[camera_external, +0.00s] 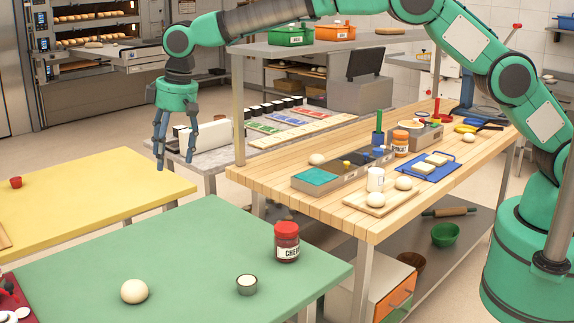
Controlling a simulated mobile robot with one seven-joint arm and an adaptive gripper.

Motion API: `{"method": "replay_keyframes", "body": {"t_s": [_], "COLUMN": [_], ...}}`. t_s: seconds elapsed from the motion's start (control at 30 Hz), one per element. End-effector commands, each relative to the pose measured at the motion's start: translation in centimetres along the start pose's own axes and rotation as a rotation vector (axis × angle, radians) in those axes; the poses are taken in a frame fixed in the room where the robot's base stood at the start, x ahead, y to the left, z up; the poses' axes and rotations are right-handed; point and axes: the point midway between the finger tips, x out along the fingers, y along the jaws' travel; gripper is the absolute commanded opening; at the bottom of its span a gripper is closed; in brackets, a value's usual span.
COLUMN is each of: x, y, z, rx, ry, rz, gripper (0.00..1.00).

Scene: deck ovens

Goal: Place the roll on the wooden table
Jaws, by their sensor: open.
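My gripper (175,163) hangs fingers down in the air, near the right edge of the yellow table; it is open and nothing shows between its fingers. The wooden table (262,183) stands right of centre. A pale round roll or dough ball (134,291) lies on the green table, well in front of my gripper. Similar pale balls lie on the wooden table: one by the grey tray (316,159), one at the right (469,138), and more on a small board (380,207). I cannot tell which one is the task's roll.
The yellow table (90,195) is mostly clear. The wooden table's raised shelf (345,45) holds green and orange bins. A blue tray (430,166) sits on the wooden table.

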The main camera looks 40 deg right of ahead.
Motion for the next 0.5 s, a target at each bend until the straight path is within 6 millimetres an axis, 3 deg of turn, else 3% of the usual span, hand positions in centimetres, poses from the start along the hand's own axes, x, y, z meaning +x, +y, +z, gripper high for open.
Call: {"method": "replay_keyframes", "body": {"t_s": [0.03,0.1,0.5], "x": [-2.0,-4.1,-15.6], "y": [1.6,3.5,13.4], "z": [0.6,1.5,8.8], "rx": [0.015,0.032,0.132], "ry": [0.008,0.016,0.061], "rz": [0.003,0.006,0.029], "gripper": [0.69,0.69,0.69]}}
